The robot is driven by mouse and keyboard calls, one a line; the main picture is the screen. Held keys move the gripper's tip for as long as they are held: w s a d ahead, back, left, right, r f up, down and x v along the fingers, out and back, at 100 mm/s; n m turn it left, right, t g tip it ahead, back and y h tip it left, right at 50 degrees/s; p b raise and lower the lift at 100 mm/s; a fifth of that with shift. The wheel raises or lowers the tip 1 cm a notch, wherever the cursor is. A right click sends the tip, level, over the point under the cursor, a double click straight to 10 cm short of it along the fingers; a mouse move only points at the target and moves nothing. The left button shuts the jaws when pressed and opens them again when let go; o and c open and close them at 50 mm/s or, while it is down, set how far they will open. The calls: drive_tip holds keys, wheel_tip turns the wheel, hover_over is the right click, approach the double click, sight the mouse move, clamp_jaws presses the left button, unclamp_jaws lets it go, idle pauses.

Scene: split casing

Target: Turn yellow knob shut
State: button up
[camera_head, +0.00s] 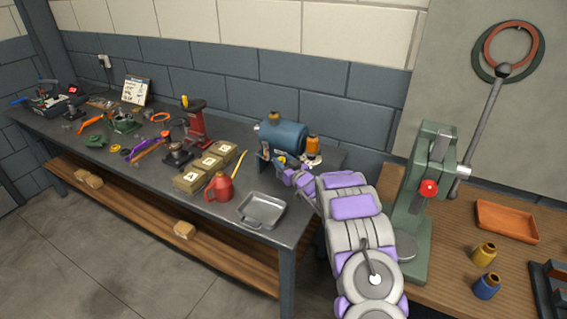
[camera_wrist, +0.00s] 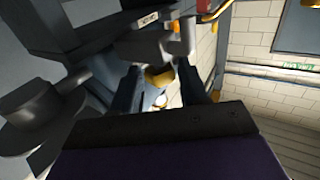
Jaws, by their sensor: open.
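The yellow knob (camera_wrist: 160,76) shows in the wrist view as a rounded yellow piece just beyond my fingertips, roughly centred between them. My gripper (camera_wrist: 158,84) has its two dark fingers apart, with a gap between them. Whether the fingers touch the knob I cannot tell. In the head view the knob (camera_head: 279,160) is a small yellow spot below the blue cylindrical tank (camera_head: 281,136) at the right end of the dark bench. My gripper (camera_head: 284,172) is close beside it there, and my arm reaches in from the lower right.
An orange-topped bottle (camera_head: 312,147) stands right of the tank. A red can (camera_head: 219,187), a metal tray (camera_head: 261,210) and cardboard boxes (camera_head: 192,180) are on the dark bench (camera_head: 165,195) to the left. A green press (camera_head: 422,200) stands right of my arm.

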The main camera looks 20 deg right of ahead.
drive_tip(key=shift+c, duration=0.2)
drive_tip(key=c, duration=0.7)
